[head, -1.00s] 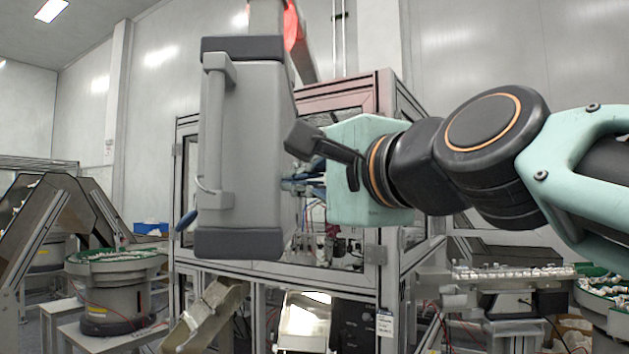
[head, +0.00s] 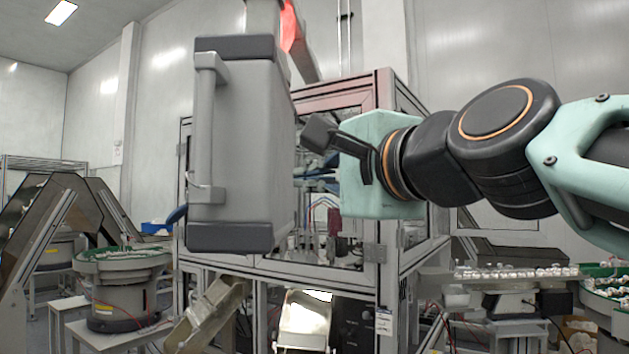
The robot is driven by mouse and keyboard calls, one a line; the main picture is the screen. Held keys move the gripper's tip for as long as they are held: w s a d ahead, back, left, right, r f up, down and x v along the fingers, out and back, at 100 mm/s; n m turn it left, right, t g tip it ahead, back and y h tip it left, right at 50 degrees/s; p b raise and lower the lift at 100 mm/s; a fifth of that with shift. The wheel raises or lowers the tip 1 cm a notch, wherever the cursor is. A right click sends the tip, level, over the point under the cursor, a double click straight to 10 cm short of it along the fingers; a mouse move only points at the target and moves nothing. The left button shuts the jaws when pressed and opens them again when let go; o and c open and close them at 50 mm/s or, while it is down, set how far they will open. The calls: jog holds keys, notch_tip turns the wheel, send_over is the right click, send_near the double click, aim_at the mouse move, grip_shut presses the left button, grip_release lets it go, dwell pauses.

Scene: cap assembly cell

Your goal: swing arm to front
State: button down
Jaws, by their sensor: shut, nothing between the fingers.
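My arm (head: 505,135) reaches in from the right edge in the head view, with teal and black links. At its end is a teal block (head: 380,175) with black fingers. My gripper (head: 320,133) is at the left of this block, shut and empty, pointing left. The fingers are seen at an angle, and part of them is hard to make out. The gripper sits in front of the glazed machine and just right of a grey hanging box in the picture. Nothing is held.
The grey box (head: 240,150) with a side handle hangs close by, left of my gripper. The framed machine cabinet (head: 385,250) stands behind. A bowl feeder (head: 122,285) and a dark conveyor (head: 45,235) are at left. A tray of small parts (head: 515,273) is at right.

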jog(key=s+a+v, duration=0.1)
jog(key=a+v, duration=0.1)
jog(key=v, duration=0.8)
jog(key=w+d+f+n+g+h, duration=0.2)
jog(key=f+n, duration=0.1)
jog(key=f, duration=0.8)
jog(key=w+d+f+n+g+h, duration=0.2)
jog(key=f, duration=0.9)
jog(key=s+d+f+n+g+h, duration=0.2)
jog(key=d+f, duration=0.1)
jog(key=f, duration=0.5)
jog(key=s+d+f+n+g+h, duration=0.1)
jog(key=s+d+f+n+g, duration=0.15)
jog(key=f, duration=0.45)
jog(key=s+d+f+n+g+h, duration=0.1)
jog(key=s+d+f+n+h, duration=0.15)
jog(key=f, duration=0.55)
notch_tip(320, 180, up, 17)
jog(key=s+p, duration=0.1)
jog(key=p, duration=1.6)
jog(key=shift+d, duration=0.25)
